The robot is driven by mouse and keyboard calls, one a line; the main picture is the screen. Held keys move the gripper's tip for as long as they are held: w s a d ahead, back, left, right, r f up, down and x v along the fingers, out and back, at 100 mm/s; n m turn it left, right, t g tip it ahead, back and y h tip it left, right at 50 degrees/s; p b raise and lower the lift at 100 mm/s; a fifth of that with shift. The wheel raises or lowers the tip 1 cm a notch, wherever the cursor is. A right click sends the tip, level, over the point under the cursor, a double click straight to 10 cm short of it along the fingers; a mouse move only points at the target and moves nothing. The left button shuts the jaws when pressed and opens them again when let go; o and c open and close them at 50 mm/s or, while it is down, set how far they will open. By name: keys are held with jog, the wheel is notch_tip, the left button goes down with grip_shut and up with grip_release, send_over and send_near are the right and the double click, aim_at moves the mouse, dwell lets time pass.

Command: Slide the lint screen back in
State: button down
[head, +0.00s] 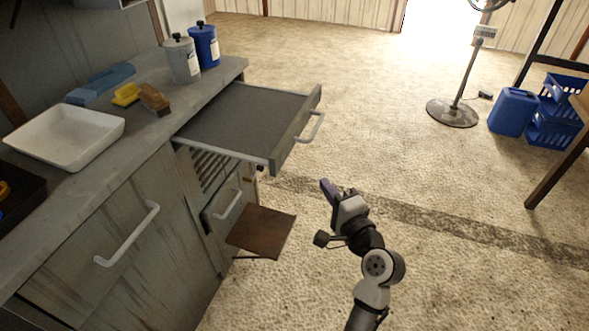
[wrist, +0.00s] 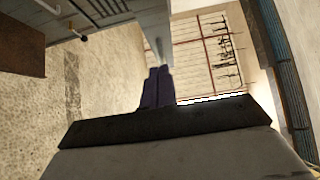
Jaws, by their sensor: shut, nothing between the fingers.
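The lint screen (head: 245,118) looks to be the flat dark-grey drawer-like panel pulled well out of the counter unit in the head view. Its front face (head: 296,135) carries a pale bar handle (head: 312,127). My gripper (head: 327,190) is below and slightly right of that handle in the picture, apart from it. In the wrist view its purple fingers (wrist: 157,88) are together with nothing between them. A grey edge (wrist: 152,25) shows just beyond the fingertips, probably the screen's front; I cannot tell whether they touch it.
A brown flap (head: 262,231) juts out low from the cabinet beside my arm. A lower front with a handle (head: 227,205) sits under the screen. The counter holds a white tray (head: 65,136), a yellow sponge (head: 126,94), a brush and two canisters.

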jog(key=p, duration=0.2)
send_near(287, 150)
jog(key=w+d, duration=0.1)
jog(key=w, duration=0.2)
jog(key=w+a+p, duration=0.1)
jog(key=w+a, duration=0.1)
jog(key=shift+a, duration=0.35)
jog(key=shift+w+a+f+p, duration=0.1)
jog(key=shift+w+a+p, duration=0.15)
jog(key=shift+a, duration=0.2)
